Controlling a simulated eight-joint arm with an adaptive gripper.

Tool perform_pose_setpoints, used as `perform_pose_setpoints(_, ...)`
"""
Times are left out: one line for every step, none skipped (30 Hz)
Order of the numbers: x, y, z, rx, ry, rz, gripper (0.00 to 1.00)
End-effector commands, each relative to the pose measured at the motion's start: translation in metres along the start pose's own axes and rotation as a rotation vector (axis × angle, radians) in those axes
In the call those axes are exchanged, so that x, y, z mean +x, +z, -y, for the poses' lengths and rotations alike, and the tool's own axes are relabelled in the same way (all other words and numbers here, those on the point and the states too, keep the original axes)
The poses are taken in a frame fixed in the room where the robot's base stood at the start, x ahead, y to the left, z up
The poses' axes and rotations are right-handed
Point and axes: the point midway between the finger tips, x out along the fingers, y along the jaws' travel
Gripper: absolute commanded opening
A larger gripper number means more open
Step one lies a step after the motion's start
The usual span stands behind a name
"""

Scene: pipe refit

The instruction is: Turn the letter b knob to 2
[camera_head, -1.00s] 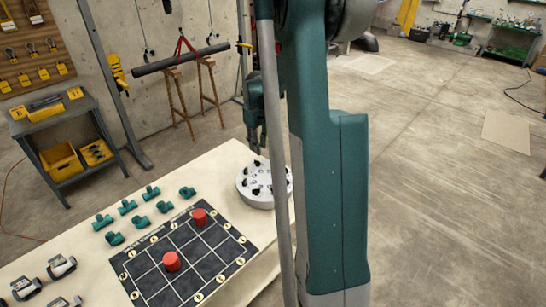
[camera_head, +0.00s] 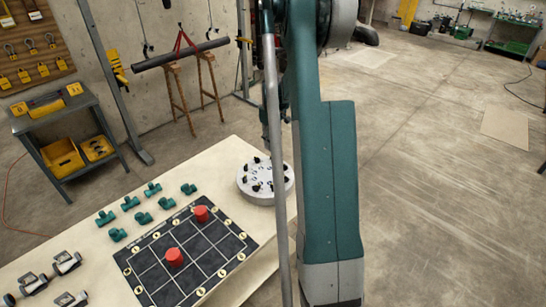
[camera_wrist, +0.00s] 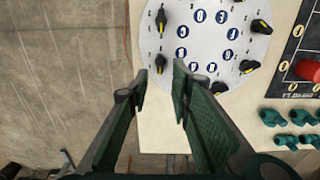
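A round pale dial plate stands on the right end of the table in the head view (camera_head: 251,196), partly behind my arm. In the wrist view, the plate (camera_wrist: 178,12) carries several black knobs with yellow pointers around blue lettered discs. Small numbers are printed by the knobs. I cannot tell which knob is letter b. My gripper (camera_wrist: 160,78) is open and empty in the wrist view. One knob (camera_wrist: 160,63) shows near the gap between its fingertips, another (camera_wrist: 162,20) farther up, and more at the right (camera_wrist: 249,66). In the head view the gripper is hidden behind my arm.
A black grid mat (camera_head: 205,262) with two red cylinders (camera_head: 200,214) lies left of the plate on the table. Several green pipe fittings (camera_head: 131,203) and grey metal fittings (camera_head: 66,263) lie farther left. A tool cart (camera_head: 52,125) stands beyond the table.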

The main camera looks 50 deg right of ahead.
Motion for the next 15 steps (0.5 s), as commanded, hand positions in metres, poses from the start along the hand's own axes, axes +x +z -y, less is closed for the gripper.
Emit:
perform_pose_setpoints(0.001,0.000,0.000,0.000,0.000,0.000,0.22)
perform_pose_setpoints(0.002,0.000,0.000,0.000,0.000,0.000,0.22)
perform_pose_setpoints(0.003,0.000,0.000,0.000,0.000,0.000,0.22)
perform_pose_setpoints(0.005,0.000,0.000,0.000,0.000,0.000,0.22)
perform_pose_setpoints(0.006,0.000,0.000,0.000,0.000,0.000,0.22)
perform_pose_setpoints(0.009,0.000,0.000,0.000,0.000,0.000,0.22)
perform_pose_setpoints(0.011,-0.001,0.000,0.000,0.000,0.000,0.22)
perform_pose_setpoints(0.014,-0.001,0.000,0.000,0.000,0.000,0.22)
perform_pose_setpoints(0.018,-0.001,0.000,0.000,0.000,0.000,0.22)
perform_pose_setpoints(0.021,-0.001,0.000,0.000,0.000,0.000,0.22)
perform_pose_setpoints(0.025,0.000,0.000,0.000,0.000,0.000,0.22)
perform_pose_setpoints(0.029,0.000,0.000,0.000,0.000,0.000,0.22)
perform_pose_setpoints(0.032,0.000,0.000,0.000,0.000,0.000,0.22)
perform_pose_setpoints(0.036,0.000,0.000,0.000,0.000,0.000,0.22)
perform_pose_setpoints(0.041,-0.001,0.000,0.000,0.000,0.000,0.22)
